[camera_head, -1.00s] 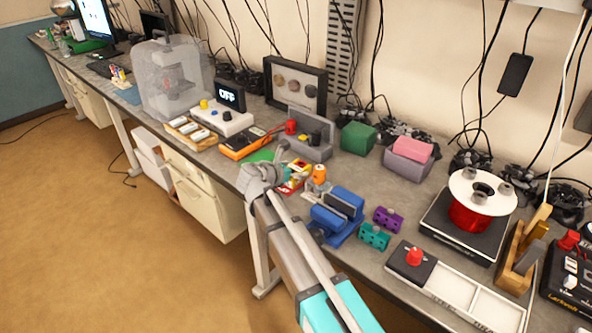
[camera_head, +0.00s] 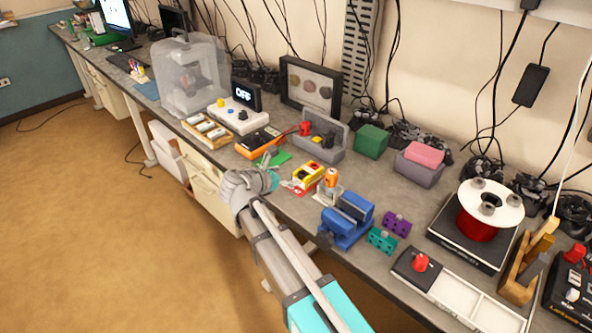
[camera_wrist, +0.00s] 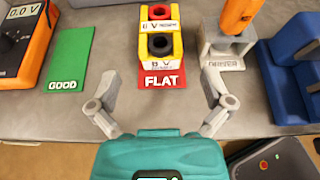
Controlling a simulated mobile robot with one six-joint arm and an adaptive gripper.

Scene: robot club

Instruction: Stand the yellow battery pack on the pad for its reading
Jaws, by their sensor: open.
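The yellow battery pack (camera_head: 308,174) is on the bench, at the red FLAT pad (camera_wrist: 163,81). In the wrist view the pack (camera_wrist: 176,48), with a red and a black terminal, rests on that pad, and the red shows in front of and beside it. The green GOOD pad (camera_wrist: 68,57) is bare, to its left. The orange meter (camera_wrist: 24,45) reads 0.0 V; it also shows in the head view (camera_head: 258,141).
The DRIVER holder (camera_wrist: 224,50) with an orange-handled tool stands close right of the pack, then a blue vise (camera_head: 347,217). A grey stand (camera_head: 320,137) with red and yellow parts is behind. Green (camera_head: 372,141) and pink (camera_head: 425,155) blocks lie further right.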

